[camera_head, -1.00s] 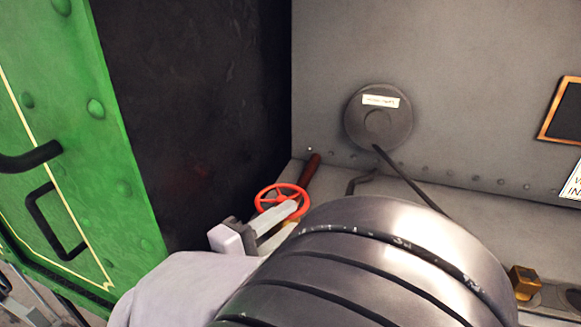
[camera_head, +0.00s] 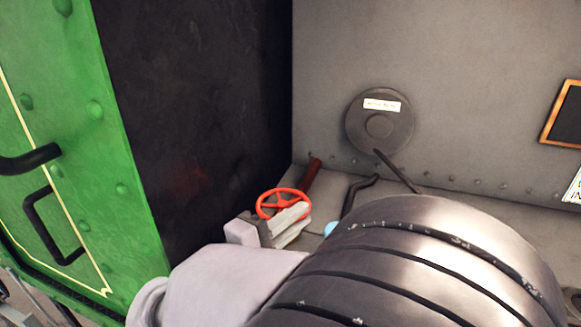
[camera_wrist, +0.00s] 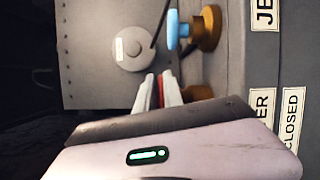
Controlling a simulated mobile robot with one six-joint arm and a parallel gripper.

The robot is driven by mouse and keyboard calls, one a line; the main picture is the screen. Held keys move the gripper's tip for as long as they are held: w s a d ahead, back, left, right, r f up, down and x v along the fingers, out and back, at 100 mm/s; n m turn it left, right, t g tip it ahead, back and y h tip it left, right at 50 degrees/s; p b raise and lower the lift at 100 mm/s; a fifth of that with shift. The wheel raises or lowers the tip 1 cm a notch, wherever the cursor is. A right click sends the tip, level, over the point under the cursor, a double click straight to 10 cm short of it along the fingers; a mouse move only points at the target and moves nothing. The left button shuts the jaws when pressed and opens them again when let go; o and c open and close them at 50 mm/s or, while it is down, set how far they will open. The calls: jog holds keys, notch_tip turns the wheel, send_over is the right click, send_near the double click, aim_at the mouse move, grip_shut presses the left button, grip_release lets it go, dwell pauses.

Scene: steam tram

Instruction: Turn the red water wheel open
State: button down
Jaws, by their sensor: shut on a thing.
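The red water wheel (camera_head: 280,201) is a spoked hand wheel low in the corner, beside the dark wall. My gripper (camera_head: 298,211) is at the wheel's near right side, with its pale fingers closed on the rim. In the wrist view, a thin red strip of the wheel (camera_wrist: 160,91) shows between the two fingers (camera_wrist: 160,80). Most of the wheel is hidden there by the fingers. Its mount is hidden behind my gripper and arm in the head view.
A blue-handled brass valve (camera_wrist: 178,30) stands close to my fingers. A round grey cover (camera_head: 379,122) is on the back wall, with a dark rod (camera_head: 398,170) below it. A green riveted panel (camera_head: 75,130) with black handles is at left. A "CLOSED" label (camera_wrist: 293,118) is at right.

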jog(key=n+y+b, duration=0.1)
jog(key=n+t+y, duration=0.1)
jog(key=d+t+y+b, duration=0.1)
jog(key=shift+w+f+n+b, duration=0.2)
jog(key=shift+w+n+b, duration=0.05)
jog(key=shift+n+b, duration=0.15)
jog(key=n+y+b, duration=0.1)
jog(key=n+t+y+b, duration=0.1)
jog(key=y+b, duration=0.1)
jog(key=w+d+n+t+y+b, duration=0.1)
jog(key=y, duration=0.1)
jog(key=n+y+b, duration=0.2)
jog(key=y, duration=0.1)
jog(key=shift+w+d+r+t, duration=0.1)
jog(key=shift+w+d+t, duration=0.05)
jog(key=shift+w+t, duration=0.2)
jog(key=shift+w+n+y+b, duration=0.25)
jog(key=shift+n+y+b, duration=0.35)
jog(key=shift+y, duration=0.5)
jog(key=shift+r, duration=0.1)
jog(key=shift+n, duration=0.3)
jog(key=c, duration=1.5)
grip_release()
jog(key=shift+w, duration=0.1)
